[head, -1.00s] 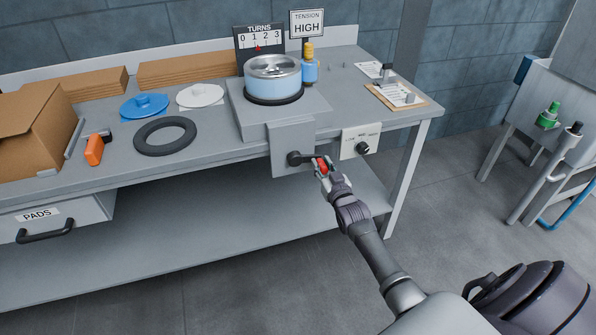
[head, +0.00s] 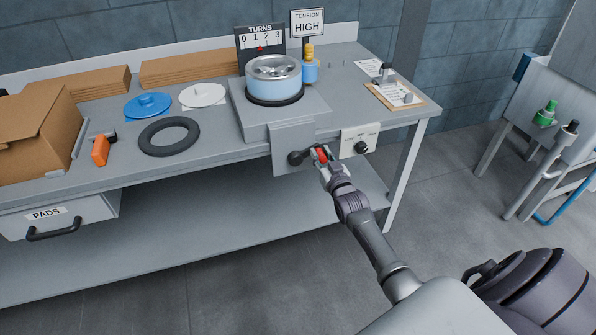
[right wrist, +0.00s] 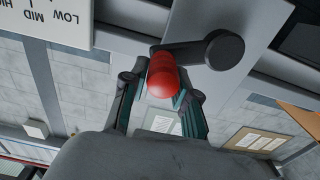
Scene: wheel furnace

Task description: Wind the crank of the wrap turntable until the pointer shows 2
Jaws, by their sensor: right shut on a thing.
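The wrap turntable (head: 310,105) stands on the bench with a blue-and-silver round can (head: 273,80) on it. Its black crank (head: 296,158) is on the front plate, with the arm pointing right and slightly up to a red knob (head: 320,154). My right gripper (head: 323,161) is shut on the red knob. The right wrist view shows the knob (right wrist: 163,75) between the fingers and the crank's hub (right wrist: 224,49) beyond. On the TURNS scale (head: 260,38), the small red pointer (head: 260,49) is between 1 and 2. My left gripper is not in view.
A TENSION sign (head: 308,22) reads HIGH. A selector knob (head: 361,148) sits just right of the crank. A black ring (head: 169,136), an orange-handled tool (head: 100,151) and a cardboard box (head: 40,130) lie to the left. A clipboard (head: 398,101) is at the right.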

